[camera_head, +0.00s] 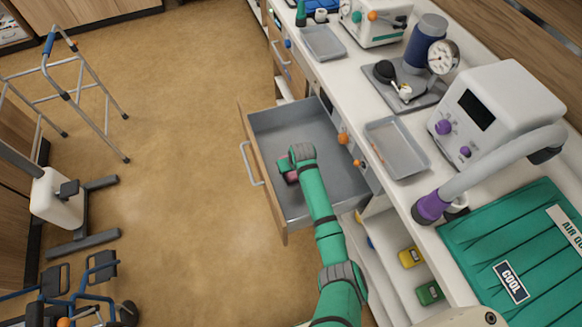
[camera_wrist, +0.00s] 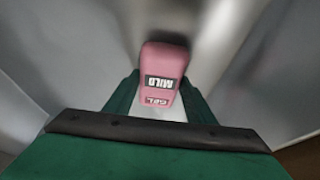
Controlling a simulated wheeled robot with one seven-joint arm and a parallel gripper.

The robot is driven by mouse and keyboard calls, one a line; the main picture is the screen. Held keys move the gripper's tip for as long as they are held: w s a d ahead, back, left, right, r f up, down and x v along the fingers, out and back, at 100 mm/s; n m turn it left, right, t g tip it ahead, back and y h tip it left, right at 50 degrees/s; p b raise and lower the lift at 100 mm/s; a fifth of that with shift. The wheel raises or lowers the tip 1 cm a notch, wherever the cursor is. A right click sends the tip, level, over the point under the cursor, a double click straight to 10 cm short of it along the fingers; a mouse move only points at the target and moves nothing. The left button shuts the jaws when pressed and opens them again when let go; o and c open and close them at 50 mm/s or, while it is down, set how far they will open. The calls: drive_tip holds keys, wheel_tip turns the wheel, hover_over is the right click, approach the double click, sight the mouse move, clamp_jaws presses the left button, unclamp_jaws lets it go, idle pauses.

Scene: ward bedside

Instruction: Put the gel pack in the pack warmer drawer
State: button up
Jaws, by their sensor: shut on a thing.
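The gel pack (camera_wrist: 163,68) is pink, with labels reading "MILD" and "GEL" in the wrist view. A small part of the pink pack (camera_head: 291,176) shows beside my gripper in the head view. My gripper (camera_wrist: 160,105) is shut on the pack, with a green finger on each side of it. In the head view my gripper (camera_head: 287,168) is over the open drawer (camera_head: 341,172), within its walls. The drawer has a grey metal inside and a wooden front with a pale handle. I cannot tell whether the pack touches the drawer floor.
A counter (camera_head: 366,107) runs along the drawer's right side, with a grey tray (camera_head: 397,148) and a white machine (camera_head: 497,108) on it. A shelf below holds a yellow item (camera_head: 411,257) and a green item (camera_head: 429,293). A walker (camera_head: 78,92) stands at the left. The floor left of the drawer is clear.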

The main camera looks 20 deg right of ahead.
drive_tip(key=shift+f, duration=0.1)
drive_tip(key=o, duration=1.3)
drive_tip(key=shift+w, duration=0.1)
drive_tip(key=v, duration=1.2)
